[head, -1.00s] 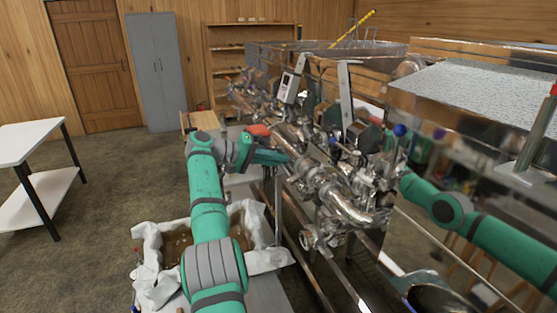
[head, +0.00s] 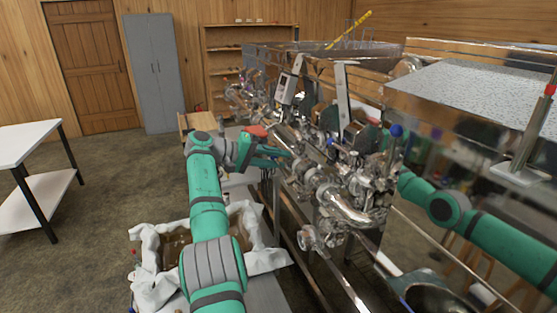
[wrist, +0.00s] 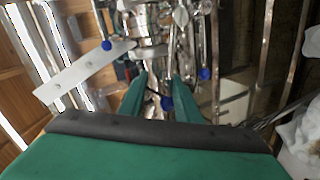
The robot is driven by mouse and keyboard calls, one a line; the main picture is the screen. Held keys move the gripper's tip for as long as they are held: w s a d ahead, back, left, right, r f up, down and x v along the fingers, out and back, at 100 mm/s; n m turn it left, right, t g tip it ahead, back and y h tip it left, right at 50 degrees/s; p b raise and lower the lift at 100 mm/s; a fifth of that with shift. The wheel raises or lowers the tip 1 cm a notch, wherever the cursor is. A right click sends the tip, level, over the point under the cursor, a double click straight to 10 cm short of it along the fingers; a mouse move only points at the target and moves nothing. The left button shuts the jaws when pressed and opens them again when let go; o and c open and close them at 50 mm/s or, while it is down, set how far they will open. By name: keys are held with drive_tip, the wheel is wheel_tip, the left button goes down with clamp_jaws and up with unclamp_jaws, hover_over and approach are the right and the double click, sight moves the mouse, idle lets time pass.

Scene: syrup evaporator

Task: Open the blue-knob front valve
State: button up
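Blue knobs show on the steel valves and pipes of the evaporator front. In the head view, one blue knob (head: 397,131) stands up at the right, and a smaller blue part (head: 329,142) shows nearer the middle. In the wrist view, a blue knob (wrist: 166,103) lies between the fingers, with one at upper left (wrist: 107,45) and one at right (wrist: 204,73). I cannot tell which is the front valve's. My gripper (head: 284,157) is at the pipework; its fingers also show in the wrist view (wrist: 160,92), spread apart. Contact with the knob between them is unclear.
Shiny pipework (head: 340,203) crowds the space right of my gripper. A cloth-lined tub (head: 145,247) of brown liquid sits below my arm. A white table (head: 25,140) stands at left, with open floor between. The steel pans reflect my arm.

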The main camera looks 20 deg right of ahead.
drive_tip(key=shift+w+a+r, duration=0.35)
drive_tip(key=shift+a, duration=0.05)
drive_tip(key=shift+f, duration=0.2)
drive_tip(key=shift+d+f, duration=0.15)
drive_tip(key=v, duration=1)
drive_tip(key=shift+a, duration=0.3)
drive_tip(key=shift+s, duration=0.15)
